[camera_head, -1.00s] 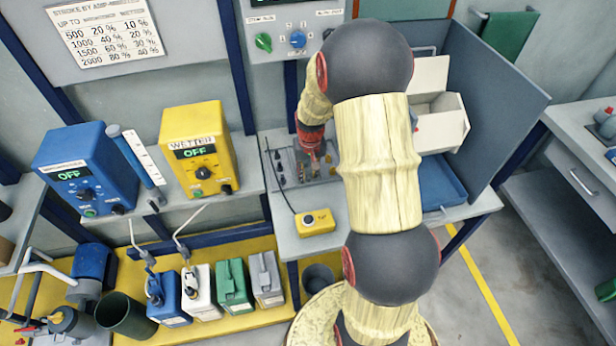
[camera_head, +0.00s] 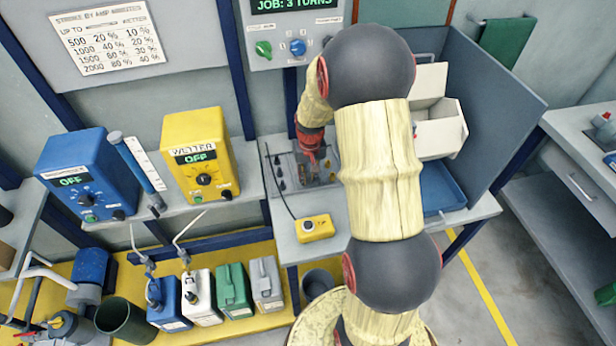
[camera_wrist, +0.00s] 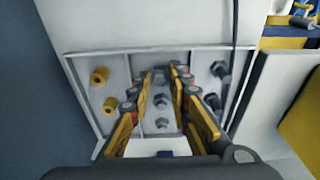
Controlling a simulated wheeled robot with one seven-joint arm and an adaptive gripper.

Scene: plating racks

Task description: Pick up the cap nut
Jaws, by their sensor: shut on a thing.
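My gripper (camera_wrist: 161,73) points down at a grey plate (camera_wrist: 82,68) that carries several nuts. Its fingers converge and are shut on a small dark cap nut (camera_wrist: 160,77) in the plate's middle column, partly hidden between the fingertips. Whether the nut is clear of the plate cannot be told. Two more dark nuts (camera_wrist: 161,111) stand nearer in that column. Two brass nuts (camera_wrist: 104,90) are on the left side and dark ones (camera_wrist: 218,85) on the right. In the head view my gripper (camera_head: 314,160) is over the plate on the bench, and the nut is too small to make out.
A yellow box (camera_head: 315,227) with a cable stands at the bench front. White bins (camera_head: 438,130) and a blue tray (camera_head: 440,188) lie right, beside a tall grey panel (camera_head: 487,100). A control panel (camera_head: 292,45) hangs behind. The bench front is mostly clear.

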